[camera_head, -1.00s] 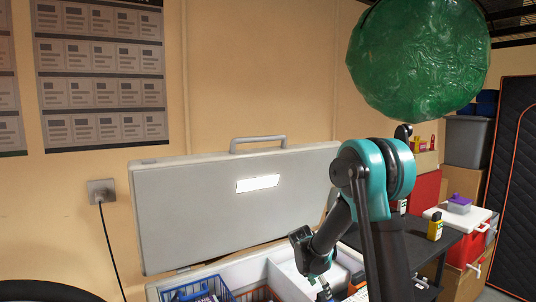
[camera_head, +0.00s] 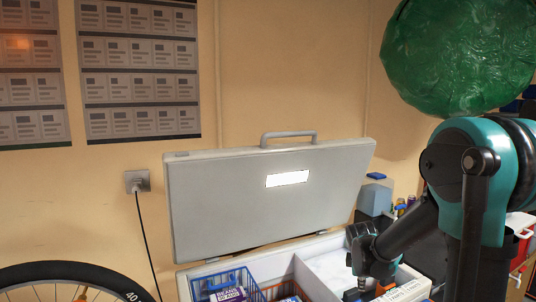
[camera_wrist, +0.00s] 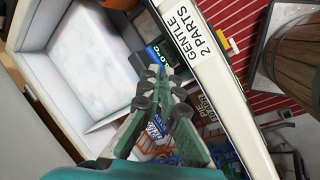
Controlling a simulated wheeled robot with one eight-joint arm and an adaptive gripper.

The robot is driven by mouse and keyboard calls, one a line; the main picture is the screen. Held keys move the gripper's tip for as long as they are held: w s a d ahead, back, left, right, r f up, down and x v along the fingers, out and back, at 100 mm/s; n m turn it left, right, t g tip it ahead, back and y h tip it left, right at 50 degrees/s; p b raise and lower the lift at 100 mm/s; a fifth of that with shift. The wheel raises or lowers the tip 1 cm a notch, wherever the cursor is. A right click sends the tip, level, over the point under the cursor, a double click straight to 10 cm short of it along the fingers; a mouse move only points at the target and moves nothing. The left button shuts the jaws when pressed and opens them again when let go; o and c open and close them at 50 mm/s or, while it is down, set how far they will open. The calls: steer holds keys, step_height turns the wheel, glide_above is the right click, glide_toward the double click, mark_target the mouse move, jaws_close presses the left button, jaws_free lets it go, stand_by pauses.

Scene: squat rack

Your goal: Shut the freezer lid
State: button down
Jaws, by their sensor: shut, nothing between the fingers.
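The grey freezer lid (camera_head: 225,205) stands open and nearly upright against the wall in the head view, with a handle (camera_head: 290,137) along its top edge and a bright panel on its inner face. The white freezer body (camera_head: 325,262) is below it, open at the top. My gripper (camera_head: 362,284) is over the right part of the opening, in front of and below the lid, apart from it. In the wrist view my gripper (camera_wrist: 158,72) is shut and empty, pointing over the freezer interior beside the labelled rim (camera_wrist: 200,50). I cannot see the lid clearly in the wrist view.
A blue wire basket (camera_head: 238,278) and an orange one (camera_head: 283,289) hold packages inside the freezer. A large green bag (camera_head: 465,55) hangs at the upper right. A bicycle wheel (camera_head: 70,272) stands at the lower left. A cord runs from the wall socket (camera_head: 137,181).

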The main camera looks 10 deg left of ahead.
steer(key=s+d+r+m+t+y, duration=0.15)
steer(key=s+r+m, duration=0.25)
steer(key=s+m, duration=0.8)
steer(key=w+a+r+n+t+y, duration=0.1)
steer(key=w+a+r, duration=0.5)
steer(key=r, duration=0.3)
steer(key=w+a+r+n+y, duration=0.1)
steer(key=w+a+r+y, duration=0.1)
steer(key=w+a+r, duration=0.5)
steer(key=w+a+r+n+t+y, duration=0.1)
steer(key=w+a+r, duration=0.3)
steer(key=r, duration=0.6)
steer(key=a+r+n+y, duration=0.1)
steer(key=a+r, duration=0.5)
steer(key=r, duration=0.3)
steer(key=a+r+n+t+y, duration=0.15)
steer(key=a+r, duration=0.35)
steer(key=r, duration=0.5)
steer(key=a+r+n+y, duration=0.2)
steer(key=a+r, duration=0.4)
steer(key=r, duration=0.3)
steer(key=x, duration=1)
steer(key=shift+w+d, duration=0.15)
steer(key=shift+w, duration=0.15)
steer(key=shift+s+d+f+m, duration=0.25)
steer(key=shift+s+d+f, duration=0.2)
steer(key=shift+d+f, duration=0.2)
steer(key=shift+s+d+f, duration=0.45)
steer(key=shift+d+f, duration=0.2)
steer(key=shift+d, duration=0.1)
